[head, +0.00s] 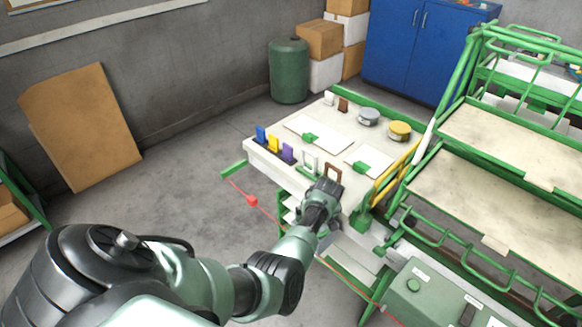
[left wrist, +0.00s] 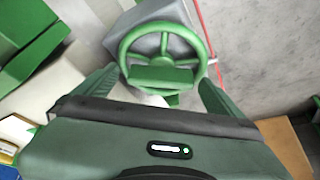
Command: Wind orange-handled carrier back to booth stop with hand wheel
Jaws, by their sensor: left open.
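A green hand wheel (left wrist: 122,52) with spokes shows upright in the left wrist view, in front of a grey box-shaped housing (left wrist: 150,20). My left gripper (left wrist: 158,82) is open, with its two dark green fingers on either side of the wheel's lower part. I cannot tell whether they touch the rim. In the head view my left gripper (head: 325,190) is at the near edge of the white-topped bench, and the wheel is hidden there. I cannot make out the orange-handled carrier in either view. My right gripper is not in view.
The bench (head: 270,165) holds blue, yellow and purple blocks, two round tins (head: 399,131) and white sheets. Green-framed racks (head: 480,185) stand at right, with a green box (head: 430,290) below. A red line with a red ball (head: 252,201) runs past the bench.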

